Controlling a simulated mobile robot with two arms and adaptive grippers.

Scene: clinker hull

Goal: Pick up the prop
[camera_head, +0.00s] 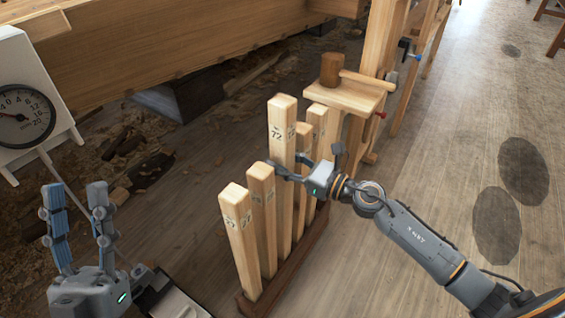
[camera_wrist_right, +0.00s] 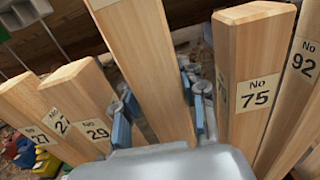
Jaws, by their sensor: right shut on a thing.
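Several square wooden props stand upright in a row in a dark wooden rack (camera_head: 290,265). The tall prop marked 72 (camera_head: 281,120) rises in the middle of the row. My right gripper (camera_head: 298,173) is shut on it from the right, below its label. In the right wrist view the tall prop (camera_wrist_right: 155,70) stands between the two fingers (camera_wrist_right: 162,122); its label is not visible there. My left gripper (camera_head: 80,220) is open and empty at the lower left, fingers pointing up.
Shorter props, including No 29 (camera_wrist_right: 75,95), stand on one side; props No 75 (camera_wrist_right: 250,70) and No 92 (camera_wrist_right: 300,85) stand close on the other. A bench with a mallet (camera_head: 333,70) is behind. A dial scale (camera_head: 25,100) is at left.

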